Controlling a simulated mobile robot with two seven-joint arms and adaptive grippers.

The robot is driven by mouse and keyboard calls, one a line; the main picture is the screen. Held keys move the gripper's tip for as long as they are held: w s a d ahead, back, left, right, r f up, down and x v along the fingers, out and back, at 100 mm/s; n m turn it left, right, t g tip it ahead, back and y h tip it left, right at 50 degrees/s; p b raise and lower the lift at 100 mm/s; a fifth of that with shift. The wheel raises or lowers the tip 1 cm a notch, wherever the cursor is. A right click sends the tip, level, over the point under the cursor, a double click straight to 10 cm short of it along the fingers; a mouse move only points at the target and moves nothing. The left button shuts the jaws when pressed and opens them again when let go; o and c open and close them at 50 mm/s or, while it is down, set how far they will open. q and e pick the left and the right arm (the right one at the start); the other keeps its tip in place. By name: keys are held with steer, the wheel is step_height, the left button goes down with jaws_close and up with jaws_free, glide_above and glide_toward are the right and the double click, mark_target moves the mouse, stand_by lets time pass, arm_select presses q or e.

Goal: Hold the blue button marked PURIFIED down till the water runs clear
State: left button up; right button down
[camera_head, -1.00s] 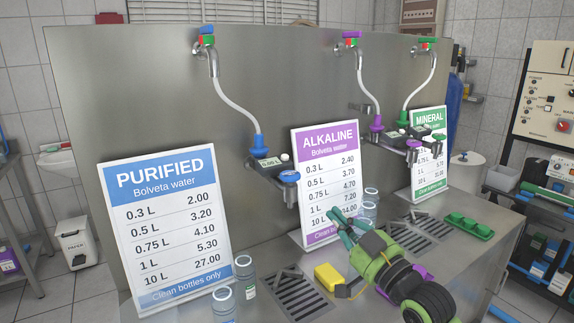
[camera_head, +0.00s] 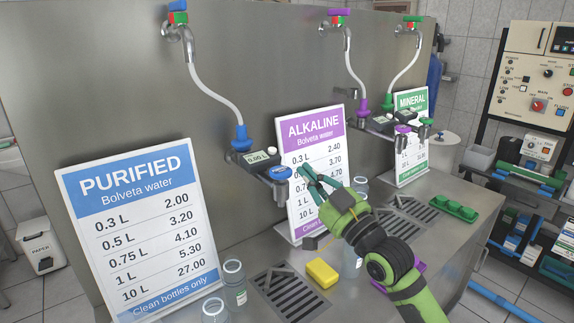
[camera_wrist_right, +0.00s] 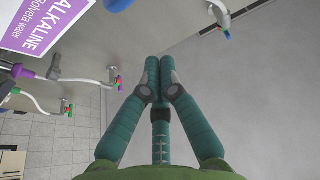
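The blue button (camera_head: 280,172) sits at the front end of the PURIFIED dispenser (camera_head: 256,158), whose display reads 0.00 L. No water stream shows under it. The PURIFIED sign (camera_head: 140,225) leans against the steel back panel at the left. My right gripper (camera_head: 308,170) is just right of the button at about its height, with a small gap between them in the picture. In the right wrist view its green fingers (camera_wrist_right: 157,68) are closed together with nothing between them. A blue part (camera_wrist_right: 226,34) shows at that view's top edge; I cannot tell which. My left gripper is out of view.
The ALKALINE sign (camera_head: 312,150) stands close behind my right fingers. Two clear bottles (camera_head: 235,284) stand by the PURIFIED sign. A yellow sponge (camera_head: 322,273) lies beside the drain grate (camera_head: 288,294). A green tray (camera_head: 455,211) is at the counter's right.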

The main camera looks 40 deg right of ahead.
mark_target(286, 175)
steer(key=p+x, duration=0.1)
steer(key=x, duration=0.3)
steer(key=p+x, duration=0.2)
steer(key=x, duration=0.2)
steer(key=shift+r, duration=0.25)
step_height(286, 175, down, 3)
steer(key=shift+s+f, duration=0.1)
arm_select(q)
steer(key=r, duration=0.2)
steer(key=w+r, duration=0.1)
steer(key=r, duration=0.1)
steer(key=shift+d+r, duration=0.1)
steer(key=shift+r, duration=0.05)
arm_select(e)
steer(key=shift+f, duration=0.7)
